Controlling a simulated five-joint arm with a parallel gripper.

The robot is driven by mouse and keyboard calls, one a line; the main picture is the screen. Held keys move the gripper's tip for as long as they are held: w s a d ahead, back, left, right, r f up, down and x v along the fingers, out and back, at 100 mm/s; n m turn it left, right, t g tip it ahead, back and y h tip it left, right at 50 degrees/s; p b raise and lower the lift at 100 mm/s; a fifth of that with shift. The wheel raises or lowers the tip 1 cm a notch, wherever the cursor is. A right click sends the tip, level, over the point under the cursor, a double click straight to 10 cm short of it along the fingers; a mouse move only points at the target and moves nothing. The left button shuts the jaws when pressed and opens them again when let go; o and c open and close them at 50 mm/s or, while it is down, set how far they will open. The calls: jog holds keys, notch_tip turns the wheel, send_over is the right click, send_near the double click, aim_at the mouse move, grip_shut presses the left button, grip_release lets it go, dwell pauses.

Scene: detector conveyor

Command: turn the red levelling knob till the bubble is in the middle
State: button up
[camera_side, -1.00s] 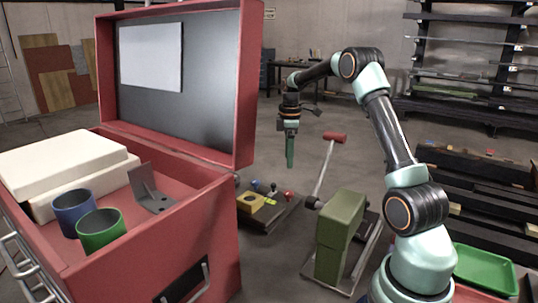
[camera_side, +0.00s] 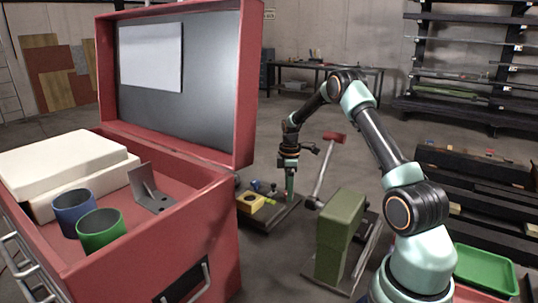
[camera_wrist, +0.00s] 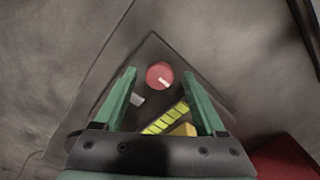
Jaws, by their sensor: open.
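The red levelling knob (camera_wrist: 160,76), with a pale mark on it, shows in the wrist view near the far corner of a dark base plate (camera_wrist: 152,52). My gripper (camera_wrist: 159,74) is open, its green fingertips to the left and right of the knob and apart from it. In the side view my gripper (camera_side: 290,196) points down at the plate's right part and hides the knob. A yellow-green vial strip with dark marks (camera_wrist: 166,118) lies between the fingers, beside a yellow block (camera_wrist: 184,130). I cannot make out the bubble.
A small blue knob (camera_side: 256,186) stands by the yellow block. A red-headed hammer (camera_side: 333,138) leans behind my gripper. A green block (camera_side: 338,235) stands in front to the right. The open red toolbox (camera_side: 215,205) is at the left.

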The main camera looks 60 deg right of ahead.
grip_shut()
jog(key=shift+m, duration=0.3)
jog(key=m, duration=1.1)
jog(key=shift+m, duration=0.4)
jog(key=m, duration=1.2)
jog(key=shift+r, duration=0.1)
